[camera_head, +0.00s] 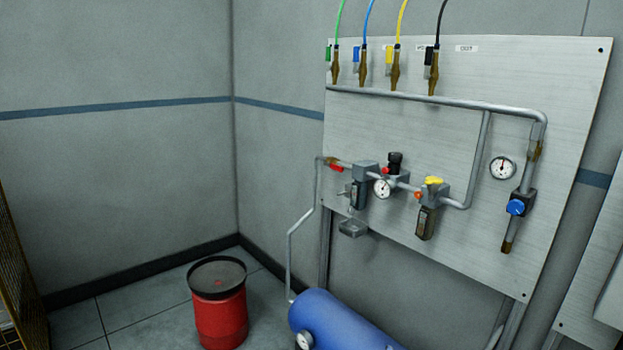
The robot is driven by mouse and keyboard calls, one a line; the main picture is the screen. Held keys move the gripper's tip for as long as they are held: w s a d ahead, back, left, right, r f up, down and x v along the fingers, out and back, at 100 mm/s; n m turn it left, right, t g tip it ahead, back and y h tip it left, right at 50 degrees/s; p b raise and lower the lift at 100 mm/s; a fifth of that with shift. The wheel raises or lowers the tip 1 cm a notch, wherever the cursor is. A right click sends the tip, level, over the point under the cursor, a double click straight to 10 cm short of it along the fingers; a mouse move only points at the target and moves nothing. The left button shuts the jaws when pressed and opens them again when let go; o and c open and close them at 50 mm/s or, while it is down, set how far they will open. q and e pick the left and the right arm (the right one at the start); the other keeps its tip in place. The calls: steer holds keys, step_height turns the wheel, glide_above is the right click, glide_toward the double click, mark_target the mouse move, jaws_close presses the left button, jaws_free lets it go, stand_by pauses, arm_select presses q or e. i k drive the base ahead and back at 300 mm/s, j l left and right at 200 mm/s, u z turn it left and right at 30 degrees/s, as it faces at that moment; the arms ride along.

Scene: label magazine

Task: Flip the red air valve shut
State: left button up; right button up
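The red air valve (335,168) is a small red lever on a brass-coloured fitting. It sits at the left end of the horizontal pipe run on the grey panel (460,73), where the pipe from below comes up. The lever lies roughly along the pipe and slopes slightly down to the right. It is too small to tell its exact setting. Neither of my grippers shows in the head view.
A blue tank (340,322) stands below the panel, beside a red drum (220,318). Right of the valve are a filter (358,192), gauge (382,188), yellow-topped unit (432,200) and blue-knobbed valve (516,207). Four coloured hoses enter above. The space before the valve looks clear.

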mark_target(334, 166)
steer(key=i, duration=0.55)
steer(key=i+j+z, duration=0.15)
steer(key=i, duration=0.4)
